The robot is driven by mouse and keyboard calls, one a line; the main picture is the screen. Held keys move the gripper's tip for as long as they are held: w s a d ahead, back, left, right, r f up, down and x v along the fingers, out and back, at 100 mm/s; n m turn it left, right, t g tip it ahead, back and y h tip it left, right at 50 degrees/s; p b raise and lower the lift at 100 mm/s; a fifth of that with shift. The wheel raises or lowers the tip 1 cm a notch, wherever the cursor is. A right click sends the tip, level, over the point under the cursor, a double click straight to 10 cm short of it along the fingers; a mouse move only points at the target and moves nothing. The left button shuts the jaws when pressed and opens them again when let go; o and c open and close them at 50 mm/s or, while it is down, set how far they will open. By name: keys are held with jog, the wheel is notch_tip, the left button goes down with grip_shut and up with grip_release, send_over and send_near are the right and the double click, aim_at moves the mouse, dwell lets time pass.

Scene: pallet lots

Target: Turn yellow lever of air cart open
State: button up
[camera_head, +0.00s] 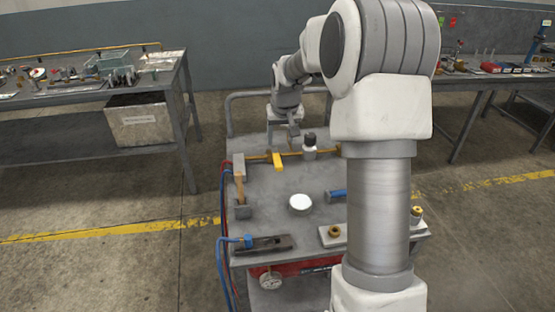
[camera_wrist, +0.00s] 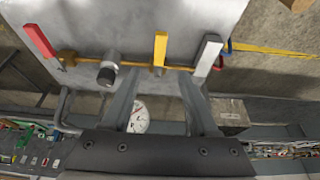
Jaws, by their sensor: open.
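The air cart (camera_head: 270,200) is a grey-topped cart in front of me. Its yellow lever (camera_head: 278,162) sits on a brass pipe (camera_head: 258,157) near the cart's far side. A red lever (camera_wrist: 39,40) is at the pipe's left end. My gripper (camera_wrist: 159,80) is open and empty, its fingers to either side below the yellow lever, apparently not touching it. In the head view my gripper (camera_head: 284,140) is just behind the lever.
A white round disc (camera_head: 300,203), a blue-handled item (camera_head: 337,194) and a clamp with a blue hose (camera_head: 262,244) lie on the cart. The cart's tube rail (camera_head: 229,115) rises at its far side. Workbenches (camera_head: 95,90) stand left and right. Floor beside the cart is clear.

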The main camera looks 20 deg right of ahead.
aim_at(277, 161)
jog(key=b+x, duration=0.1)
jog(key=x, duration=1.1)
grip_shut()
dwell(1.1)
